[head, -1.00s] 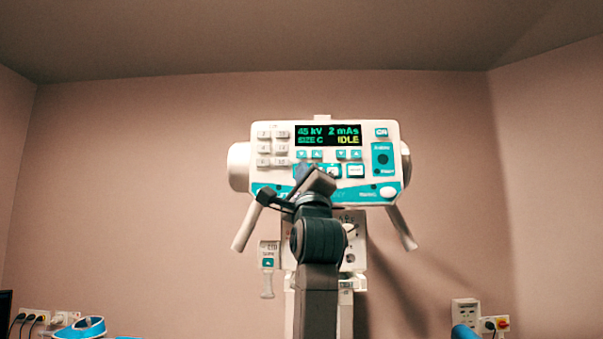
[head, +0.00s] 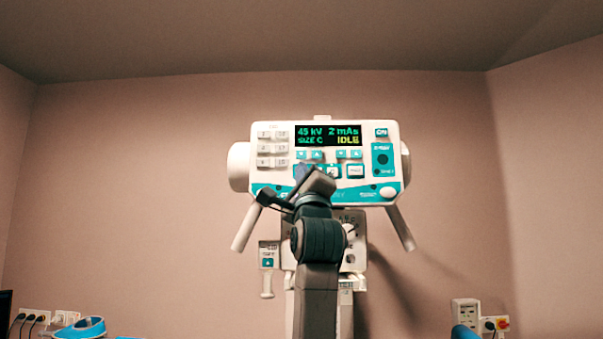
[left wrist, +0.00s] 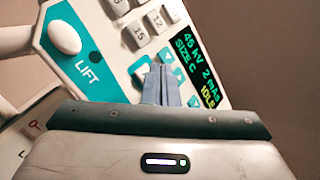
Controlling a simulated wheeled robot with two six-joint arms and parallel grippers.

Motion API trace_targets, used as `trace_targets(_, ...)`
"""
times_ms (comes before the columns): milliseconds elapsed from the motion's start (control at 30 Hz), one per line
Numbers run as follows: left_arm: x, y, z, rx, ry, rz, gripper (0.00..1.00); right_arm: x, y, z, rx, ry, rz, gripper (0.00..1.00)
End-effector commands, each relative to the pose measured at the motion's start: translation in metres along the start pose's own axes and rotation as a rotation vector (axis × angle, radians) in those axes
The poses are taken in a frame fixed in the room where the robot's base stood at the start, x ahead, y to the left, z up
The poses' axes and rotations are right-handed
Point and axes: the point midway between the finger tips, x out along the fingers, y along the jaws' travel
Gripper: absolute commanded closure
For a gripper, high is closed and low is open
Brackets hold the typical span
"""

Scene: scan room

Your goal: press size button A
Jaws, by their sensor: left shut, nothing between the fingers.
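The white and teal control panel (head: 387,148) faces me in the head view. Its display (head: 328,135) reads 45 kV, 2 mAs, SIZE C, IDLE; it also shows in the left wrist view (left wrist: 197,68). Below the display is a row of small arrow buttons, then larger teal buttons (head: 333,172), partly covered by my left gripper. I cannot read which is size button A. My left gripper (head: 304,172) is shut and empty, in front of the panel's lower middle. In the left wrist view its fingertips (left wrist: 162,70) overlap the teal buttons; contact cannot be told. My right gripper is out of view.
Number keys (head: 272,143) sit left of the display. A white LIFT button (left wrist: 64,38) is at the panel's corner. Handles (head: 246,227) slant down on both sides. A hand switch (head: 268,262) hangs at lower left. Wall sockets (head: 466,312) are at right.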

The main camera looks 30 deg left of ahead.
Motion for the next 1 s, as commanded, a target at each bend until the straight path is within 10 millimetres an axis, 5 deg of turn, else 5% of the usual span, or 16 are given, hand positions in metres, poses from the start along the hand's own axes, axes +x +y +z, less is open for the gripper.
trace_targets(1000, 0.0082, 0.0057, -0.0055, 0.001, 0.0, 0.0, 1.0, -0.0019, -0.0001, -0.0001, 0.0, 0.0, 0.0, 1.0)
